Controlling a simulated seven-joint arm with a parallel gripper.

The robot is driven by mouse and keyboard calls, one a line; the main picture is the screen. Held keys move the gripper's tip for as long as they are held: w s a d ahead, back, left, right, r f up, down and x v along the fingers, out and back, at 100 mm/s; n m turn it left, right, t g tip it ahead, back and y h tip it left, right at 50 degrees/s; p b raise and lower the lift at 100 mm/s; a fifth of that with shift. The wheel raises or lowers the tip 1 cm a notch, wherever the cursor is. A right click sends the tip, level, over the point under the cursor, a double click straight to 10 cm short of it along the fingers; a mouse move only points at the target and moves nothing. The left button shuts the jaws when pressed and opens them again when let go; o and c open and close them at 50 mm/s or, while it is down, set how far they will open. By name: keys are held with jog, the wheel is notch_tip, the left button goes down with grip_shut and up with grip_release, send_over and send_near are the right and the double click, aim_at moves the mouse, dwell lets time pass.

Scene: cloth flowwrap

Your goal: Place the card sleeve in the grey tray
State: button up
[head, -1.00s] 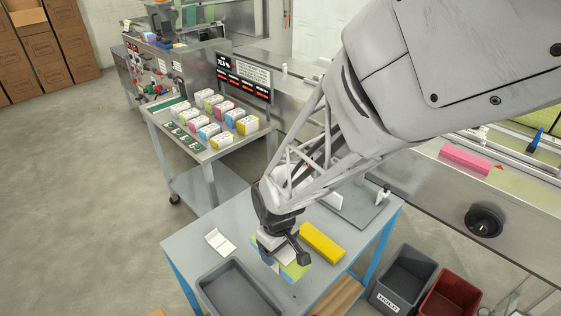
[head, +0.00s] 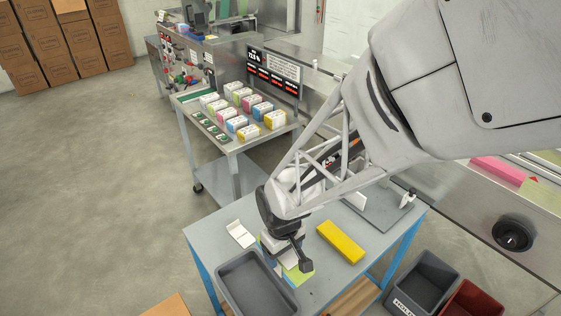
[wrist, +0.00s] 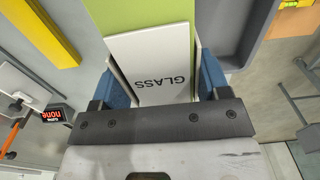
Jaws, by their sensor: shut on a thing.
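My gripper (head: 284,254) is shut on the card sleeve, a white folded card. In the wrist view its face reads GLASS (wrist: 168,75), upside down, and it sits between my blue fingertips (wrist: 168,85). A lime green panel (wrist: 150,14) shows just beyond the card; I cannot tell whether it is part of the held thing. In the head view my gripper hides most of the sleeve. The grey tray (head: 224,290) lies at the table's front, just left of and below my gripper. Part of a grey tray wall (wrist: 238,40) shows at right in the wrist view.
A yellow block (head: 341,242) lies right of my gripper. A small white folded piece (head: 240,233) lies to the left on the table. A grey bin (head: 420,284) and a red bin (head: 470,300) stand right of the table. Colourful packs (head: 248,133) fill a cart behind.

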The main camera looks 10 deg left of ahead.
send_over(257, 297)
jog(key=shift+r, duration=0.3)
dwell(0.5)
jog(key=shift+f, duration=3.15)
jog(key=shift+f, duration=1.9)
jog(key=shift+f, duration=0.15)
jog(key=o, duration=0.9)
